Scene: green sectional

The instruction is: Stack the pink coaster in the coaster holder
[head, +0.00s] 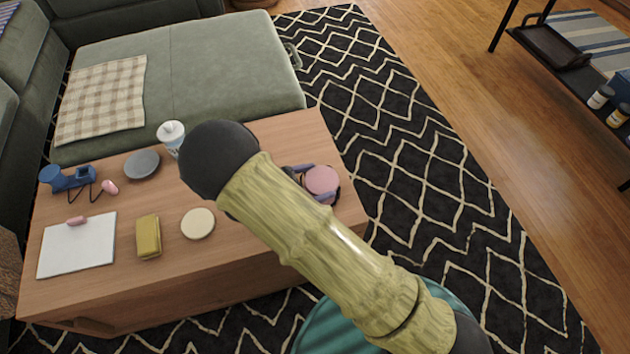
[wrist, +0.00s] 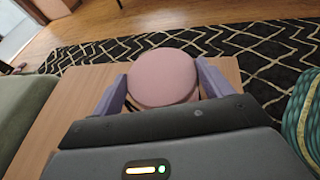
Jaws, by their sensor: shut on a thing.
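The pink coaster (head: 321,180) is at the right end of the wooden table, between the purple fingers of my gripper (head: 313,184). In the wrist view the pink coaster (wrist: 163,76) shows as a flat round disc, roughly level, with a finger of my gripper (wrist: 162,90) on each side. The gripper is shut on it. A dark edge shows around and under the coaster, perhaps part of the coaster holder. The holder is mostly hidden, and I cannot tell whether the coaster touches it.
On the table (head: 265,235) are a cream disc (head: 198,223), a grey disc (head: 142,165), a yellow block (head: 148,238), a white pad (head: 77,247), a blue object (head: 68,178) and a lidded cup (head: 171,136). My arm covers the table's middle. A green sectional (head: 190,75) stands behind.

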